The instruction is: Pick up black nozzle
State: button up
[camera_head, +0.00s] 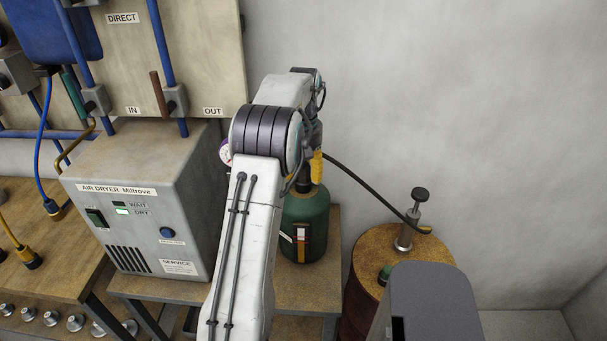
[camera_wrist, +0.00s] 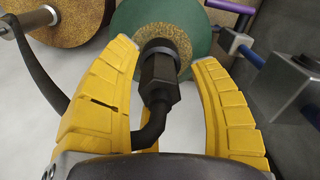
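The black nozzle (camera_wrist: 160,80) shows in the wrist view, with a hex-shaped body and a bent lower stem. It lines up with the top of a green tank (camera_wrist: 197,38); I cannot tell whether it is seated in it. My gripper (camera_wrist: 166,52) has its yellow fingers on both sides of the nozzle, with gaps visible, so it is open around it. In the head view, my gripper (camera_head: 317,168) is mostly hidden behind my arm, just above the green tank (camera_head: 304,222). The nozzle is not clearly visible there.
A rusty drum (camera_head: 375,262) with a pump (camera_head: 408,225) stands to the right. A black hose (camera_head: 365,185) runs from the pump towards my gripper. The grey air dryer (camera_head: 150,200) stands close on the left. A plain wall (camera_head: 480,120) is behind.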

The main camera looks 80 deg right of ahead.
aim_at(304, 165)
grip_shut()
dwell(0.3)
dwell(0.3)
jog(key=shift+r, duration=0.4)
notch_tip(304, 165, up, 3)
jog(key=shift+r, duration=0.1)
jog(key=s+r+p, duration=0.2)
jog(key=s+r, duration=0.1)
jog(key=s, duration=0.2)
jog(key=s+d+r+p, duration=0.1)
jog(key=s+r+p, duration=0.1)
jog(key=s+r, duration=0.2)
jog(key=shift+s+d, duration=0.2)
jog(key=shift+s, duration=1.05)
